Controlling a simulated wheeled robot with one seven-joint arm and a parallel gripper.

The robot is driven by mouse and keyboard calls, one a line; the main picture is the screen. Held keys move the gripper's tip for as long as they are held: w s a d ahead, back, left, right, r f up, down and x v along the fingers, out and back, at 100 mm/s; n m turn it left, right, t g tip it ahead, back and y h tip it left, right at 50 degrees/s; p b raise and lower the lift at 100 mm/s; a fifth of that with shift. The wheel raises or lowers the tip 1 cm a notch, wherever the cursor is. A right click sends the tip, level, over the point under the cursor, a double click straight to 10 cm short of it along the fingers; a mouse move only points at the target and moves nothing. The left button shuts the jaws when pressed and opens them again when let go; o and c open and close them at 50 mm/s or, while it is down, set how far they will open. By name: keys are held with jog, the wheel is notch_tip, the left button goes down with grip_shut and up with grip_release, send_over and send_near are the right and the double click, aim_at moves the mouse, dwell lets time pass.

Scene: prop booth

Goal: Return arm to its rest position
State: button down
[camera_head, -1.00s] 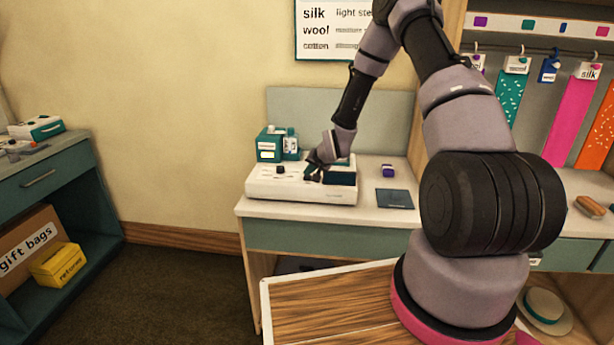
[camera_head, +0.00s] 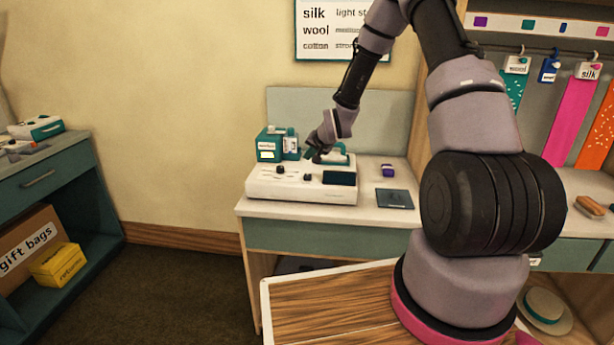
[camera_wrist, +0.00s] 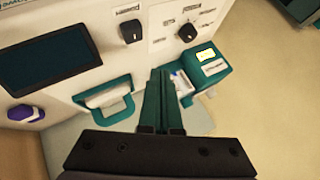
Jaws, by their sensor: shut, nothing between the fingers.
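My gripper (camera_head: 314,154) is above the white machine (camera_head: 268,188) on the table, near its back edge. In the wrist view my gripper (camera_wrist: 161,75) has its two teal fingers together with nothing between them. The white machine's front panel (camera_wrist: 95,20) shows there with a dark screen (camera_wrist: 48,60) and black knobs. A teal handle-like part (camera_wrist: 108,100) is left of the fingers. A teal box (camera_wrist: 208,68) with a yellow label is to the right.
Coloured fabric strips hang at the right (camera_head: 572,120). A teal shelf unit (camera_head: 60,180) stands at the left. Open floor (camera_head: 180,290) lies between.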

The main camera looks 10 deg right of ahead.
jog(key=s+d+r+h, duration=0.1)
jog(key=s+d+r, duration=0.1)
jog(key=s+r, duration=0.45)
jog(key=s+d+r+n+g, duration=0.1)
jog(key=s+r, duration=0.2)
jog(key=r, duration=0.7)
jog(key=s+d+r+h, duration=0.1)
jog(key=s+d+r, duration=0.1)
jog(key=s+r, duration=1.05)
jog(key=s, duration=0.5)
jog(key=s+r+y, duration=0.1)
jog(key=s+r, duration=0.4)
jog(key=s, duration=0.7)
jog(key=shift+d+r+g, duration=0.35)
jog(key=shift+g, duration=0.05)
